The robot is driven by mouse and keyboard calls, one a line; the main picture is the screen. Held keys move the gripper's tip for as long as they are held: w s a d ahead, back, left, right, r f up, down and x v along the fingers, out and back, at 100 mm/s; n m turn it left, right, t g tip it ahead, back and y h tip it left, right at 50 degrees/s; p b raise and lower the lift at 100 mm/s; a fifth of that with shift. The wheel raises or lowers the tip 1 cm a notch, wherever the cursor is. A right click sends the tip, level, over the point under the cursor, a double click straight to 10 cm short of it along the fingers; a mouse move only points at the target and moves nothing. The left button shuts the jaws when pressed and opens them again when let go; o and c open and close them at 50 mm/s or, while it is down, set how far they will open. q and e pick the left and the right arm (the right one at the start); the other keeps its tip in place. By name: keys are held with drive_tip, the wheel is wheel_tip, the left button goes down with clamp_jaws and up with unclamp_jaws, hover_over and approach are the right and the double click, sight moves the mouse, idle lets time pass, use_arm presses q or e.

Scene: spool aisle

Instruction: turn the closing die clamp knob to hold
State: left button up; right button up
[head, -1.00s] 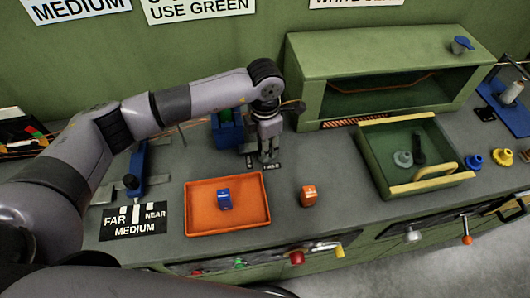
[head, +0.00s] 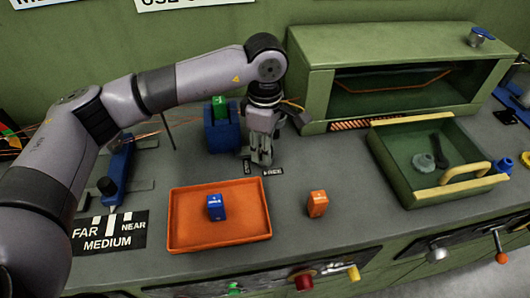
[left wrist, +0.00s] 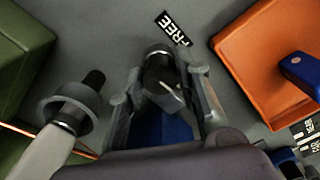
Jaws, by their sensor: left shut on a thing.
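My left gripper (head: 262,158) points down at the bench beside the blue die clamp (head: 222,135), which holds a green piece (head: 220,106). In the left wrist view its fingers (left wrist: 165,88) are closed around a dark round knob (left wrist: 160,78) with a white pointer line. The FREE label (head: 273,171) lies right of the fingertips; it also shows in the left wrist view (left wrist: 173,28). A second small label (head: 247,167) lies left of the fingertips, too small to read. The fingers hide most of the knob in the head view. My right gripper is not in view.
An orange tray (head: 188,240) with a blue block (head: 215,207) stands in front. An orange block (head: 317,203) sits right of it. A green drawer (head: 403,190) and green cabinet (head: 310,70) stand to the right.

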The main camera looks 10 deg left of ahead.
use_arm(q)
drive_tip(key=shift+m+b, duration=0.3)
idle(0.4)
drive_tip(key=o, duration=1.1)
drive_tip(key=shift+o, duration=0.2)
wheel_tip(320, 180, up, 12)
